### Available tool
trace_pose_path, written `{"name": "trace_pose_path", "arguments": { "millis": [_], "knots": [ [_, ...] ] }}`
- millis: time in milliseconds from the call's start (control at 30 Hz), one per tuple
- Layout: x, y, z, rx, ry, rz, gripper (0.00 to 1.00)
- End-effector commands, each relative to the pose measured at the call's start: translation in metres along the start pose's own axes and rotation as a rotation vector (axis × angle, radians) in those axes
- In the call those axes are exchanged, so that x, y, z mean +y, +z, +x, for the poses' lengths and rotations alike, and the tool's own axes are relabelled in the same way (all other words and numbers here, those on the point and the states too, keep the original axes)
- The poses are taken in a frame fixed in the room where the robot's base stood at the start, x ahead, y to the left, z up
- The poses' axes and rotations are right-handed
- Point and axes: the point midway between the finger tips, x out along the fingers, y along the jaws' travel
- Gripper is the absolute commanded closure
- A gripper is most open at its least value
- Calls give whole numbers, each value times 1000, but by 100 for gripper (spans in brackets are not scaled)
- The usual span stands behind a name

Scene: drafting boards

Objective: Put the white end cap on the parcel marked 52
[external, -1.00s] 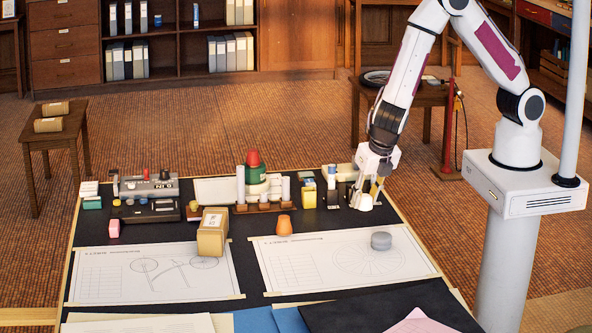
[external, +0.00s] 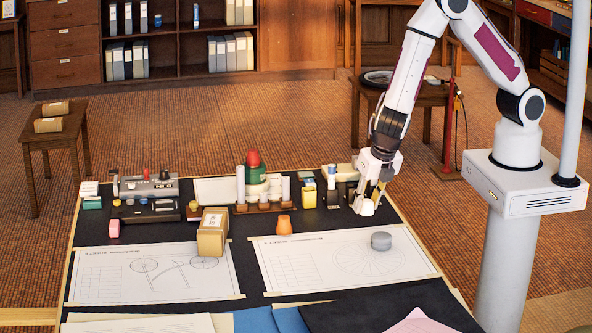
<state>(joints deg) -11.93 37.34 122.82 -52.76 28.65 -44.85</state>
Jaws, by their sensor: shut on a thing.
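My gripper (external: 369,204) is at the right rear part of the black drafting board, pointing down with its fingers close to the surface. It is shut on a small white piece, which looks like the white end cap (external: 363,208); the fingers partly cover it. I cannot tell whether the piece touches the board. A brown box-shaped parcel (external: 211,241) with a white label stands left of centre, well to the left of my gripper. The mark on its label is too small to read surely.
An orange cup-like piece (external: 284,225) and a grey round piece (external: 381,241) lie between or near the parcel and gripper. A rack with white rolls (external: 264,206) and a green-and-red object (external: 254,170) stand behind. Two brown rolls (external: 48,125) lie on a side stool. Drawing sheets (external: 180,273) lie in front.

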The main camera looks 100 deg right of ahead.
Motion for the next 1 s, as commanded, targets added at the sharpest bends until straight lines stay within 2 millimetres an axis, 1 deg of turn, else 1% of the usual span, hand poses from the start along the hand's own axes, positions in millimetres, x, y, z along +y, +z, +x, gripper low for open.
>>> {"name": "trace_pose_path", "arguments": {
  "millis": [567,733,867,1000],
  "knots": [
    [0,0,0,0,0,-1,94],
    [2,2,-1,0,12,-28,94],
    [7,4,-3,3,39,-92,94],
    [19,8,-6,6,71,-171,94]
  ]
}}
